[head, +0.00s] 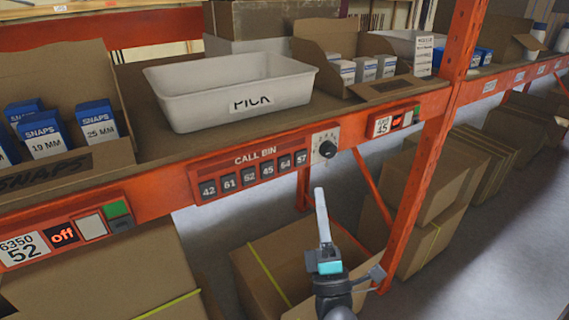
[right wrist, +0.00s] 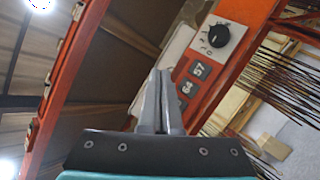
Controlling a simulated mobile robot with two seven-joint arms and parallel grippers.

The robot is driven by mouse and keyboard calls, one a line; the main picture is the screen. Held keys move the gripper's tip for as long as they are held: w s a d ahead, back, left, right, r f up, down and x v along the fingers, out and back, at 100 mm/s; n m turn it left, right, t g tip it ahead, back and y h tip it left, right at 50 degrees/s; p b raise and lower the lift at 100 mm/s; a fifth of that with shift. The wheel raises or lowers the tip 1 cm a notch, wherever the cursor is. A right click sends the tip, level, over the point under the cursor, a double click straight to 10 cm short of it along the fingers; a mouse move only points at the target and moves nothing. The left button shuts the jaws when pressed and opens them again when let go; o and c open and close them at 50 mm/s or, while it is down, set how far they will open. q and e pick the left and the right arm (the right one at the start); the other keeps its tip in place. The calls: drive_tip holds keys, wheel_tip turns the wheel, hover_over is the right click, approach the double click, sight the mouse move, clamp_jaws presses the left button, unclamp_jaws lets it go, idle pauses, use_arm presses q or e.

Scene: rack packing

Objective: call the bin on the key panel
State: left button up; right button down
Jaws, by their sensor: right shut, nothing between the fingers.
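The key panel (head: 252,173) marked "CALL BIN" is fixed to the orange shelf beam in the head view. It carries a row of dark keys reading 42, 61, 52, 45, 64 and 57, with a black rotary knob (head: 327,149) at its right end. My right gripper (head: 320,192) is shut and empty, below and apart from the panel, near the knob's side. In the right wrist view the closed fingers (right wrist: 158,75) show beside keys 64 and 57 (right wrist: 197,71), with the knob (right wrist: 215,37) above. My left gripper is out of view.
A white bin (head: 225,95) marked "PICK" stands on the shelf above the panel. An open carton (head: 65,180) of SNAPS boxes is at left. Another small panel (head: 393,120) reads 45. An orange upright (head: 430,150) rises right of my gripper, and cartons (head: 290,262) lie below.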

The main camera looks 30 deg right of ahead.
drive_tip(key=b, duration=0.3)
approach(287, 158)
wheel_tip(287, 158, up, 4)
drive_tip(key=w+d, duration=0.1)
drive_tip(key=d, duration=0.1)
drive_tip(key=shift+w+a+y+b, duration=0.15)
drive_tip(key=shift+w+y+b, duration=0.2)
drive_tip(key=shift+w, duration=0.6)
idle(0.9)
drive_tip(key=shift+w, duration=0.4)
drive_tip(key=shift+w, duration=0.4)
idle(0.6)
drive_tip(key=shift+s, duration=0.1)
drive_tip(key=shift+s+p, duration=0.35)
drive_tip(key=shift+s, duration=0.4)
